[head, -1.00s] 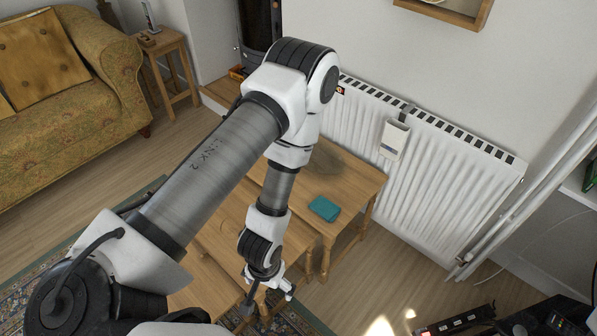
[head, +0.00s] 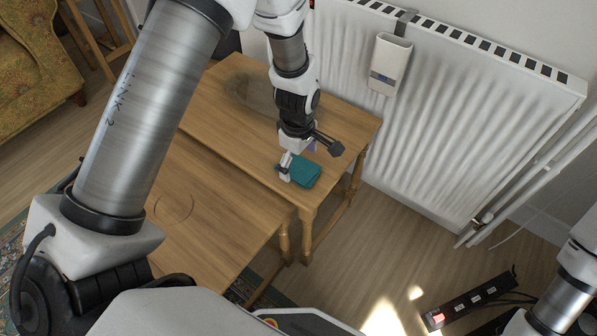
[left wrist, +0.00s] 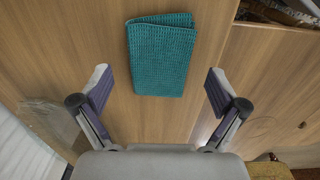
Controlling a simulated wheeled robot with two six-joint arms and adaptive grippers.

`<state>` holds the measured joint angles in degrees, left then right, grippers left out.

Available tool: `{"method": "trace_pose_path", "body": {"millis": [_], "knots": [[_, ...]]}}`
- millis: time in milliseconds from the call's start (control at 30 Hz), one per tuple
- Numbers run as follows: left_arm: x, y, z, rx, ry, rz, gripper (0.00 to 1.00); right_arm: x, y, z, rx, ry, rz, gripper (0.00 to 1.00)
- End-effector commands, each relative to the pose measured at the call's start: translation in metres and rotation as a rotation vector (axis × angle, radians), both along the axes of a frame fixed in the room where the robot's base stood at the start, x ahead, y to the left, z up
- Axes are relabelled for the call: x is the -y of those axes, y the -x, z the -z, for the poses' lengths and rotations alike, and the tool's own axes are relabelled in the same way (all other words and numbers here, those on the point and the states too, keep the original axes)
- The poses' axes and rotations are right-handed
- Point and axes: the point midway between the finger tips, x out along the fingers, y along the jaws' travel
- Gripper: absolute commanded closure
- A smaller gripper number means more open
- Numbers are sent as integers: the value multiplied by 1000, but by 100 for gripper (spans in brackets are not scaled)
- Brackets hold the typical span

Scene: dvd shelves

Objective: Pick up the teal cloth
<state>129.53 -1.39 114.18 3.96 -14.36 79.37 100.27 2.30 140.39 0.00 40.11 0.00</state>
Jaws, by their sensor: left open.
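The teal cloth (head: 304,171) is a small folded piece lying flat on the rear wooden table, near its front right corner. In the left wrist view the cloth (left wrist: 160,55) shows its waffle weave and lies ahead of the fingertips, roughly centred between them. My left gripper (head: 300,163) is open just above the table at the cloth and hides part of it in the head view. In the left wrist view the two fingers of the gripper (left wrist: 160,86) are spread wide with nothing between them. My right gripper is not in view.
The rear wooden table (head: 340,120) stands close to a white radiator (head: 460,120). A lower wooden table (head: 215,215) adjoins it in front. A power strip (head: 470,298) lies on the floor at right. A patterned sofa (head: 35,75) is at far left.

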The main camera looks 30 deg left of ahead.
Motion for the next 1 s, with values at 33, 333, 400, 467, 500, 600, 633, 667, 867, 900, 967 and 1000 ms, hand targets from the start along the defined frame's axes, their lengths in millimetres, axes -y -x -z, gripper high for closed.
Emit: {"method": "trace_pose_path", "body": {"millis": [33,333,400,467,500,600,633,667,867,900,967,1000], "knots": [[0,0,13,-1,0,0,3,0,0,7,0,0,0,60],[0,0,15,1,-1,1,18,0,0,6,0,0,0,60],[0,0,15,1,-1,1,32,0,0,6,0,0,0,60],[0,0,15,1,-1,1,44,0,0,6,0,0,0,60],[0,0,15,1,-1,1,45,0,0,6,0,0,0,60],[0,0,16,0,-1,1,45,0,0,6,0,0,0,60],[0,0,16,0,-1,1,45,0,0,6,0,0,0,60],[0,0,16,0,-1,1,45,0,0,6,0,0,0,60],[0,0,14,0,-1,1,45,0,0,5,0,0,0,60],[0,0,12,0,-1,1,45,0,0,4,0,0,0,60],[0,0,8,1,-1,1,45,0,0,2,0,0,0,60],[0,0,5,1,-1,1,45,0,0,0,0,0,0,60]]}}
